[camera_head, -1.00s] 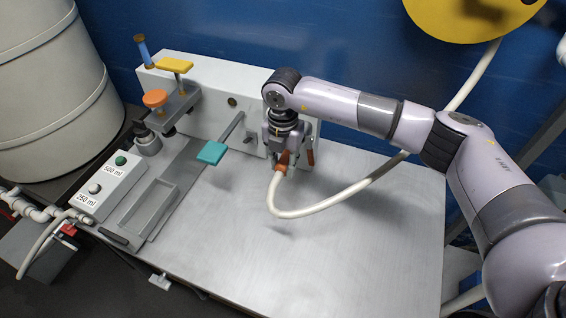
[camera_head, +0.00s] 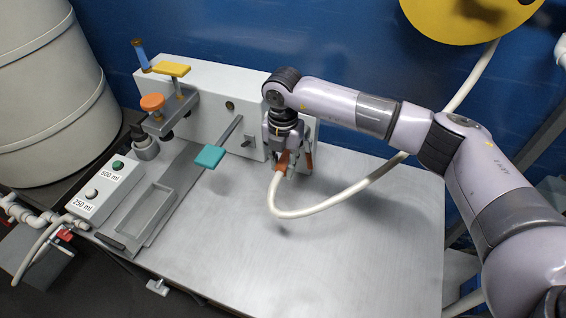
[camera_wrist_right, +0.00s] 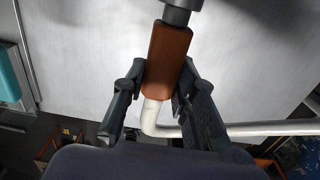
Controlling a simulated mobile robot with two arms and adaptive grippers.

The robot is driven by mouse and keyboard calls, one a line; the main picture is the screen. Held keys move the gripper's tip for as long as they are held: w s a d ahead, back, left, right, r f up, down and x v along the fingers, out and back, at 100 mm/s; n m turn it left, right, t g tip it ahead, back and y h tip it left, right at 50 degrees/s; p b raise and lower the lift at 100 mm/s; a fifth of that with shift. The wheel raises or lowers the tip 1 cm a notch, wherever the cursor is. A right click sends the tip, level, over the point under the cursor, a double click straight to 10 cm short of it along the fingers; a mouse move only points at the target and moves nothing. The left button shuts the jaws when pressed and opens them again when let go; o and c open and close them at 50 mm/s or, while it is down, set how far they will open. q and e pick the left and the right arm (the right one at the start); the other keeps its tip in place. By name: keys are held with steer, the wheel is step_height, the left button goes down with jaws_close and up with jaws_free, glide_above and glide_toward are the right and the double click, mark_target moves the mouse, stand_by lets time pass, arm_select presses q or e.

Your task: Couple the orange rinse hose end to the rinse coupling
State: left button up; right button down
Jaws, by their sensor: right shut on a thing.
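My right gripper (camera_head: 284,150) is in front of the right part of the white back panel. It is shut on the orange-brown rinse hose end (camera_head: 281,161). In the right wrist view the hose end (camera_wrist_right: 168,58) lies between the two fingers (camera_wrist_right: 158,100), with the white hose (camera_wrist_right: 152,117) bending away to the right below it. A grey cylindrical piece (camera_wrist_right: 181,13) meets the upper end of the orange sleeve; I cannot tell whether it is the hose's own tip or the rinse coupling. The gripper hides this spot in the head view. My left gripper is not in view.
The white hose (camera_head: 340,199) loops over the bare steel table (camera_head: 330,255). A teal paddle (camera_head: 209,156) sticks out left of the gripper. A yellow handle (camera_head: 171,69), an orange knob (camera_head: 152,102) and a button box (camera_head: 107,190) stand further left.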

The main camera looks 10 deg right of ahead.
mark_target(288, 153)
steer(key=shift+w+d+b, duration=0.5)
steer(key=shift+w+b, duration=0.15)
steer(key=shift+w, duration=0.1)
steer(key=shift+w+d+b, duration=0.5)
steer(key=shift+w+b, duration=0.1)
steer(key=shift+w, duration=0.1)
stand_by(2.8)
steer(key=c, duration=1.2)
jaws_free()
steer(key=shift+r, duration=0.15)
step_height(288, 153, up, 12)
